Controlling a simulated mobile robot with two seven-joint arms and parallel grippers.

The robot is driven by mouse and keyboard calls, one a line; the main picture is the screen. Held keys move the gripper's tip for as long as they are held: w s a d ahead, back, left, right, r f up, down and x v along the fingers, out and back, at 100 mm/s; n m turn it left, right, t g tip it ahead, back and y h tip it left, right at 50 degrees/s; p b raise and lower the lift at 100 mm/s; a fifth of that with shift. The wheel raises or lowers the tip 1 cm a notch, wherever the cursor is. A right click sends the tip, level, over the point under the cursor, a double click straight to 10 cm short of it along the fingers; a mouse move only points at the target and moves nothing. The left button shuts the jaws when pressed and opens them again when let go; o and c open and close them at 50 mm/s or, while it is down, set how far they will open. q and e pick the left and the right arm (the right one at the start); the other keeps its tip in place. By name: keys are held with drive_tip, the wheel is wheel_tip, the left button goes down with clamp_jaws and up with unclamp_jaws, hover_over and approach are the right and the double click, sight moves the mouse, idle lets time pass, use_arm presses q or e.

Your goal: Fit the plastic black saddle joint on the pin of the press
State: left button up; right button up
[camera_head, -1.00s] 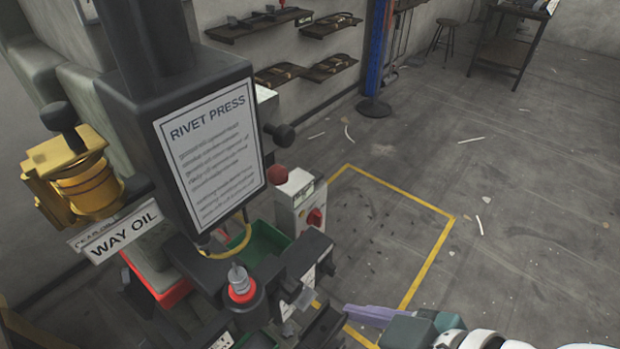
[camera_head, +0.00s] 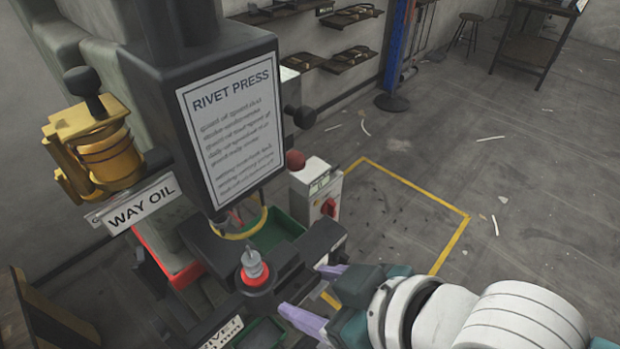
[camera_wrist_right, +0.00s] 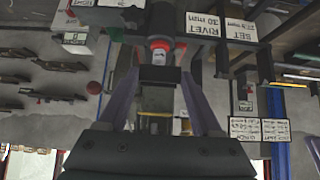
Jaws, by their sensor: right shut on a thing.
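The rivet press (camera_head: 200,110) stands at the left in the head view. Its grey metal pin (camera_head: 252,263) points up out of a red ring (camera_head: 254,278) on a dark post. My right gripper (camera_head: 302,289) comes in from the lower right, its purple fingers just right of the pin. In the right wrist view, its fingers (camera_wrist_right: 159,78) close on a small dark piece, which I take to be the black saddle joint (camera_wrist_right: 160,74). The pin (camera_wrist_right: 159,57) and red ring (camera_wrist_right: 160,44) show just beyond it. I cannot tell whether they touch. My left gripper is out of view.
A control box (camera_head: 316,190) with a red knob stands behind the pin. Green bins (camera_head: 278,232) sit beside the press parts. A brass oiler (camera_head: 95,150) is at the left. The floor inside the yellow line (camera_head: 448,245) is mostly clear.

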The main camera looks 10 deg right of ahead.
drive_tip(key=b, duration=0.4)
approach(251, 257)
drive_tip(key=w+a, duration=0.1)
drive_tip(key=w, duration=0.1)
drive_tip(key=shift+w+a+f, duration=0.3)
drive_tip(key=shift+w+a, duration=0.45)
drive_tip(key=shift+p, duration=0.45)
idle(0.9)
drive_tip(key=shift+f+b, duration=0.35)
drive_tip(key=shift+f, duration=0.05)
drive_tip(key=shift+f+b, duration=1.25)
drive_tip(key=shift+f, duration=0.3)
drive_tip(key=o, duration=1.4)
